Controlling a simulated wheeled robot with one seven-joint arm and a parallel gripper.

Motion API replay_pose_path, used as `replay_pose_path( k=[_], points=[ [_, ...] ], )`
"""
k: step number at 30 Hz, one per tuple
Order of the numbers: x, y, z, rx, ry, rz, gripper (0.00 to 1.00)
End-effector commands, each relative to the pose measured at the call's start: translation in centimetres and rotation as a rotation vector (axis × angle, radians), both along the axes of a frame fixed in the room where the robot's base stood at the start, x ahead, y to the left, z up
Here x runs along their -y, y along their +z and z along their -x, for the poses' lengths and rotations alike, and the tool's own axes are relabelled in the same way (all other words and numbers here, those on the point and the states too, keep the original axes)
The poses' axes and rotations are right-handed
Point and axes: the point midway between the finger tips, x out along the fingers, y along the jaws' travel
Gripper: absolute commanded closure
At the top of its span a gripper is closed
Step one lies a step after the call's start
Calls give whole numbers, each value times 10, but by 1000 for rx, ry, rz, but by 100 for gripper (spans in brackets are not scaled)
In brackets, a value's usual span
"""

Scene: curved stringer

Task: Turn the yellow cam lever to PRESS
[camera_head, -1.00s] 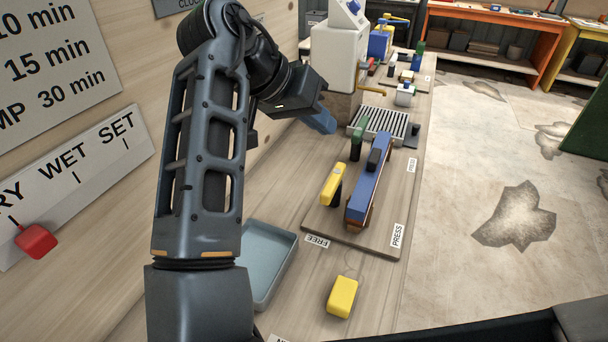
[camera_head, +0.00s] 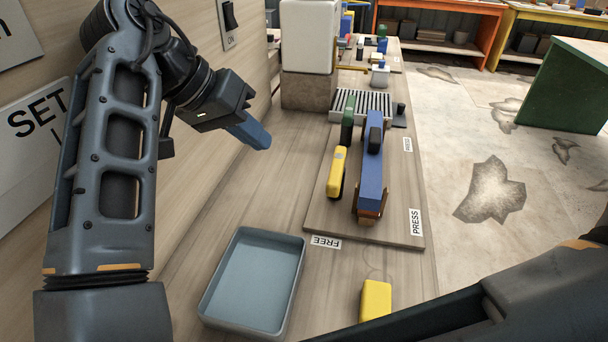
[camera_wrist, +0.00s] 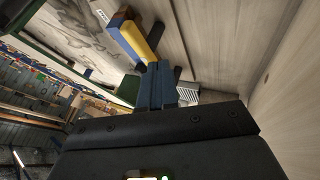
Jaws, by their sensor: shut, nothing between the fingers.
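The yellow cam lever (camera_head: 338,173) sits on the left part of a wooden board (camera_head: 324,224), beside a long blue bar (camera_head: 371,180). Its near end points toward the FREE label (camera_head: 326,242). The PRESS label (camera_head: 415,222) is at the board's near right corner. My gripper (camera_head: 262,139) is shut and empty, held in the air left of the board and apart from the lever. In the wrist view, my blue fingers (camera_wrist: 160,85) are together, and the yellow lever (camera_wrist: 137,38) shows beyond them beside the blue bar (camera_wrist: 117,22).
An empty grey-blue tray (camera_head: 210,295) lies nearer, left of the board. A yellow block (camera_head: 376,299) lies in front of the board. A green upright piece (camera_head: 347,120) and a ribbed grey rack (camera_head: 362,103) stand behind the lever. A wooden wall borders the bench on the left.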

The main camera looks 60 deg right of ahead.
Motion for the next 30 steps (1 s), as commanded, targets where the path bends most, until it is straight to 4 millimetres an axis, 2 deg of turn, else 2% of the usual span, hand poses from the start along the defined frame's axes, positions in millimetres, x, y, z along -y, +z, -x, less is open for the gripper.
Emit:
replay_pose_path(
  k=[11,16,20,30],
  points=[
    [0,-2,0,0,0,0,100],
    [5,-10,3,-1,0,-1,100],
    [15,-25,10,-2,0,0,100],
    [49,-77,31,-2,0,-1,100]
  ],
)
